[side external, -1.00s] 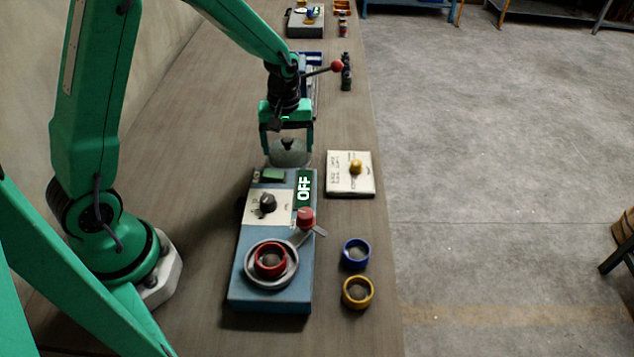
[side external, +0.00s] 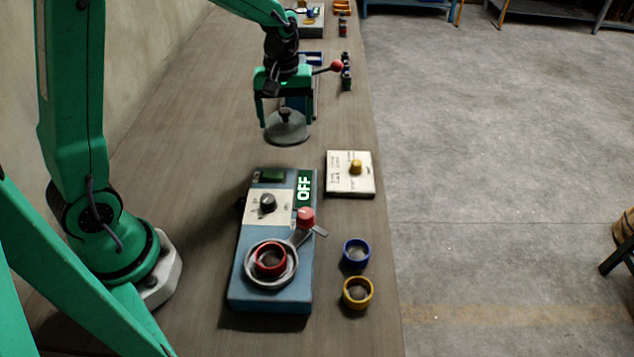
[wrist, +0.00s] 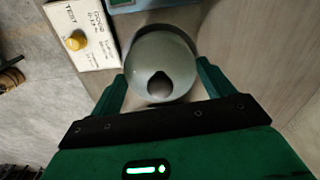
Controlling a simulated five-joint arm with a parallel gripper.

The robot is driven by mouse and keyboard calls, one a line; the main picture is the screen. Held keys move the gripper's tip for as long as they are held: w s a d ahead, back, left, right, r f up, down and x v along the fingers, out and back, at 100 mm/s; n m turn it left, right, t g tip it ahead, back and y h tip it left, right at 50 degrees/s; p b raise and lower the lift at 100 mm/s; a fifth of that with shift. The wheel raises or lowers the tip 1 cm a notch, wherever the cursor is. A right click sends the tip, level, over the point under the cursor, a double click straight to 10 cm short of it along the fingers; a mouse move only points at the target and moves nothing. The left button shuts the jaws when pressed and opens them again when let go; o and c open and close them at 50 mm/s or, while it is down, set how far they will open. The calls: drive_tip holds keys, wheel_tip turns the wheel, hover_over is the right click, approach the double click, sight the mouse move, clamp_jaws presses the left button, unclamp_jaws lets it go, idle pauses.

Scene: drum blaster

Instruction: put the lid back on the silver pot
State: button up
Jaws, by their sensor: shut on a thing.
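My gripper (side external: 286,122) is shut on a grey round lid (side external: 281,135) with a dark knob, held beyond the far end of the blue machine. In the wrist view the lid (wrist: 165,52) sits between my two fingers, which flank it. A silver round pot (side external: 250,270) sits on the near part of the blue machine (side external: 272,302); it has a handle toward the upper right, and a red ring (side external: 270,272) shows inside it. The pot's top is uncovered. The lid and gripper are well apart from it.
The machine carries a dark knob (side external: 268,203), a red knob (side external: 306,217) and an "OFF" display (side external: 304,187). A white card box with a yellow knob (side external: 356,167) lies to the right. A blue ring (side external: 356,250) and a yellow ring (side external: 357,293) stand right of the machine.

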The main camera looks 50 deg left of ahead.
drive_tip(key=shift+s+d+r, duration=0.1)
drive_tip(key=shift+d, duration=0.35)
drive_tip(key=s+d+r+m, duration=0.1)
drive_tip(key=s+d+m, duration=0.2)
drive_tip(key=s+d, duration=0.4)
drive_tip(key=s+d+r+m, duration=0.2)
drive_tip(key=s+d, duration=0.5)
drive_tip(key=d, duration=0.4)
drive_tip(key=shift+r+m, duration=0.3)
drive_tip(key=shift+m, duration=0.4)
drive_tip(key=s+d, duration=0.1)
drive_tip(key=s, duration=0.1)
drive_tip(key=s+m, duration=0.1)
drive_tip(key=s, duration=0.1)
drive_tip(key=s+d+m, duration=0.1)
drive_tip(key=s, duration=0.1)
drive_tip(key=shift+s+d+r, duration=0.25)
drive_tip(key=shift+s+d, duration=0.1)
drive_tip(key=shift+s, duration=0.05)
drive_tip(key=shift+c, duration=0.2)
drive_tip(key=shift+s+d+m, duration=0.1)
drive_tip(key=shift+s+m, duration=0.2)
drive_tip(key=shift+s, duration=0.2)
drive_tip(key=shift+f, duration=0.2)
drive_tip(key=shift+f, duration=3)
